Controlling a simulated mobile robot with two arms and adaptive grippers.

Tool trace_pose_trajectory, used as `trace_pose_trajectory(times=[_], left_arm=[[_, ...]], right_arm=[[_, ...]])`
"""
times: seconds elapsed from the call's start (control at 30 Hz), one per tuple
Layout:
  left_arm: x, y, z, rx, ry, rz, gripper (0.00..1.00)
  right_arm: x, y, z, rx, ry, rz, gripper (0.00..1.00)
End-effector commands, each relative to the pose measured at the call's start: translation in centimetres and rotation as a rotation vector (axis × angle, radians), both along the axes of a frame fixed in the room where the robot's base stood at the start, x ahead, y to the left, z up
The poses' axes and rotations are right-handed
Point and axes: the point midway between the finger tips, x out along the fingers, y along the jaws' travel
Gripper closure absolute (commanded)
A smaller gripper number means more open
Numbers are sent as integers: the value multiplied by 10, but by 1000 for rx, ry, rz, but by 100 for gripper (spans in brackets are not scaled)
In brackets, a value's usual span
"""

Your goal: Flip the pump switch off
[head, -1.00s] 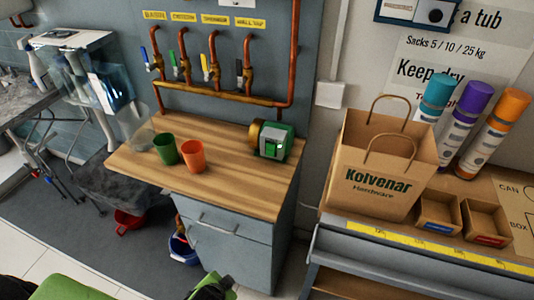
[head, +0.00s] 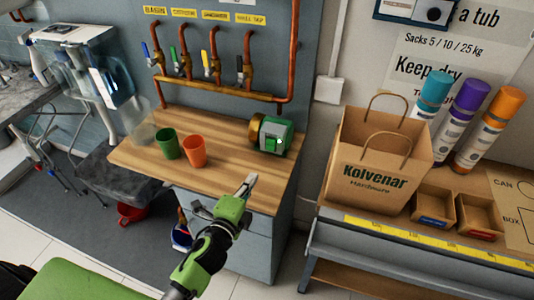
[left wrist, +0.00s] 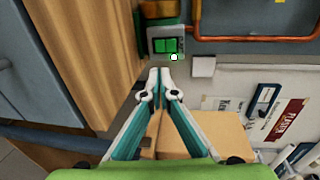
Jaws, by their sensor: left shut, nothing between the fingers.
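The green pump (head: 275,138) with a brass-coloured end stands at the back right of the wooden bench top (head: 225,180). A grey switch plate (head: 268,145) is on its front. In the left wrist view the switch plate (left wrist: 153,46) shows bright green squares, just beyond my fingertips. My left gripper (head: 248,184) is shut and empty, over the front right edge of the bench, in front of and below the pump, apart from it. In the left wrist view its fingers (left wrist: 160,74) meet at the tips. The switch's exact tilt is too small to tell. My right gripper is not in view.
A green cup (head: 168,146) and an orange cup (head: 194,151) stand left of the pump. Copper pipes (head: 230,92) with several coloured valve handles run on the wall behind. A paper bag (head: 375,170) stands on the right-hand bench. The bench top between cups and pump is clear.

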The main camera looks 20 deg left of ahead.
Motion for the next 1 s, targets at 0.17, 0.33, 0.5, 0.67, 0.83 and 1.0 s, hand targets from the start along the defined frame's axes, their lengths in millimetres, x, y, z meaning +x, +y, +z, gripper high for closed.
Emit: trace_pose_trajectory(times=[0.17,0.33,0.5,0.67,0.83,1.0], left_arm=[[5,0,-1,-2,1,1,100],[28,-1,-2,-4,0,2,100],[61,-2,-8,-4,0,3,100],[91,-3,-13,-4,0,3,100],[116,-4,-18,-5,1,3,100],[132,-5,-21,-5,2,2,100]], right_arm=[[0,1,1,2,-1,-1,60],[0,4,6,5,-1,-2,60],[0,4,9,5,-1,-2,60],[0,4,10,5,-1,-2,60],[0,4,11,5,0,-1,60],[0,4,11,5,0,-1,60]])
